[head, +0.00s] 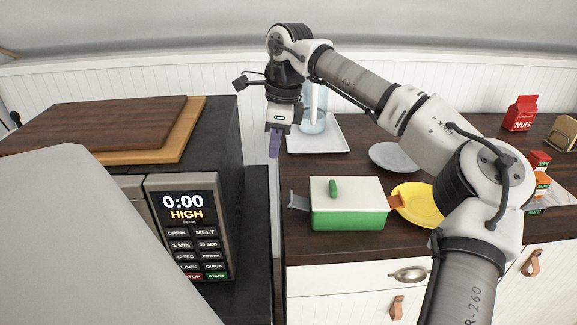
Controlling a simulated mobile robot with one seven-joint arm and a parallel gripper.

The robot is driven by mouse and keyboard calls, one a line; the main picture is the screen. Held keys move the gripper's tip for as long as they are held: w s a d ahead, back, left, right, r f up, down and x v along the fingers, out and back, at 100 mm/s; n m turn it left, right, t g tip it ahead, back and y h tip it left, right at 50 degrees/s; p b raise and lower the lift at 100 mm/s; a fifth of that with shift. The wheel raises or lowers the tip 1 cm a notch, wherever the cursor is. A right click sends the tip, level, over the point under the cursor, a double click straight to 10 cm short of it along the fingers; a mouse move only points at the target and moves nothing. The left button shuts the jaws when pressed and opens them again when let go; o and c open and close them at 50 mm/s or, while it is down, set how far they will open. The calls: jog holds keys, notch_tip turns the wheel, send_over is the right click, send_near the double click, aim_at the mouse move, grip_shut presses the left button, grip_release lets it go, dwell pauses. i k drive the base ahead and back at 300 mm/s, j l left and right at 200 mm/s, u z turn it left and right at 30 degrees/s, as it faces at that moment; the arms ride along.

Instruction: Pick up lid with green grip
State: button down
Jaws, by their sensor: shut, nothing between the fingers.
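The lid (362,193) is white with a green grip (333,187) standing up from its left part. It lies on top of a green box-shaped pot (348,217) on the dark wood counter. The pot has a grey handle on its left and an orange-brown one on its right. My gripper (274,153) hangs pointing down, above and to the left of the lid, apart from it. Its purple fingers are shut with nothing between them.
A yellow plate (415,213) lies close to the pot's right handle. A grey plate (392,157), a white tray (318,136) with a clear vessel, and a red Nuts bag (520,113) stand behind. A microwave (188,232) with wooden boards (105,122) on top is at left.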

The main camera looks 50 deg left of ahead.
aim_at(328, 193)
jog(key=k+l, duration=0.75)
jog(key=l, duration=0.2)
